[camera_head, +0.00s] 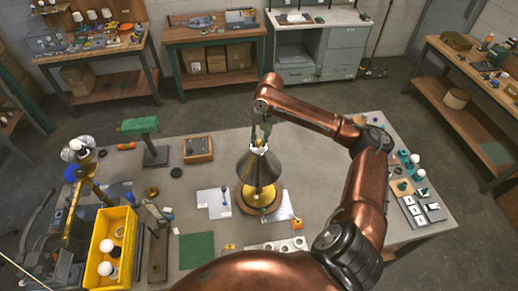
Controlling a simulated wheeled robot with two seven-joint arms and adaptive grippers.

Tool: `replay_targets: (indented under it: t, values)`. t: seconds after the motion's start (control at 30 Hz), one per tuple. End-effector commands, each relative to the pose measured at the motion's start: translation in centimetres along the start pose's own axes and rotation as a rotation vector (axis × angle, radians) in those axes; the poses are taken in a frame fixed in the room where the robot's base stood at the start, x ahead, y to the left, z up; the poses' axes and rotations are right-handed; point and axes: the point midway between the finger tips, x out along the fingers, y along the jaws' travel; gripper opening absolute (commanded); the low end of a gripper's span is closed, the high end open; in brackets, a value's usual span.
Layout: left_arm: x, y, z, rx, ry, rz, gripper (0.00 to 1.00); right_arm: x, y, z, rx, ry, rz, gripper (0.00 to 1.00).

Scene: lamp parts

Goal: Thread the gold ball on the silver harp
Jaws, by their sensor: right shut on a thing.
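The lamp stands upright near the middle of the table, with a dark cone-shaped shade (257,171) over a round gold base (257,199). The silver harp is mostly hidden by the shade; only a small pale bit (259,147) shows at the shade's top opening. My right gripper (261,139) points down from above, right over the shade's top. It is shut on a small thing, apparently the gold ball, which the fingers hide. I cannot tell whether the ball touches the harp.
A yellow bin (109,248) with white bulbs stands at the left. A green-topped stand (140,126) and wooden tray (198,149) are behind it. White sheets (213,203) and a green mat (197,250) lie near the lamp. Small parts (411,190) fill the table's right end.

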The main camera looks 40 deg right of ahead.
Motion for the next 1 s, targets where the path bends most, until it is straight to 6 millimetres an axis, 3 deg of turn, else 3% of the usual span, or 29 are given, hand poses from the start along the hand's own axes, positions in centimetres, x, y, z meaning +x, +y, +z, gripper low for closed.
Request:
replay_targets:
  t: [1.0]
  values:
    - [0.0, 0.05, -0.01, 0.0, 0.0, 0.001, 0.67, 0.79, 0.13, 0.01, 0.0, 0.0, 0.001, 0.02]
